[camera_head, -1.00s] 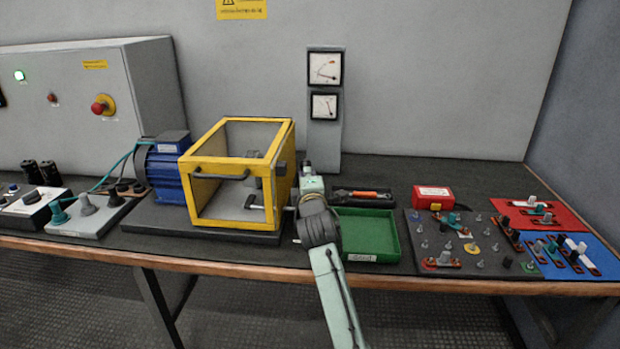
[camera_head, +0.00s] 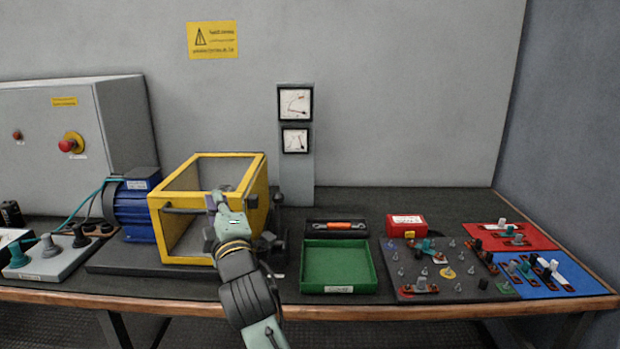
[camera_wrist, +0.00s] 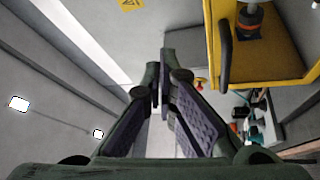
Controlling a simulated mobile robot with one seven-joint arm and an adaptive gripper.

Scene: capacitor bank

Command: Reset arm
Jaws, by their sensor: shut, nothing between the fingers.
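My gripper (camera_head: 216,200) is in front of the right part of the yellow-framed guard box (camera_head: 207,160) in the head view, and my arm hides part of the box. In the wrist view my gripper (camera_wrist: 160,75) has its fingers together with nothing between them. The yellow frame (camera_wrist: 285,90) with its dark handle (camera_wrist: 224,52) stands to the right of the fingers there, apart from them in the picture. Whether any part of my arm touches the box cannot be told.
A blue motor (camera_head: 135,212) stands left of the box. A green tray (camera_head: 338,288), a red box (camera_head: 406,226) and a dark board with studs (camera_head: 415,285) lie to the right. A meter post (camera_head: 296,180) stands behind. The grey cabinet (camera_head: 60,150) is at the left.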

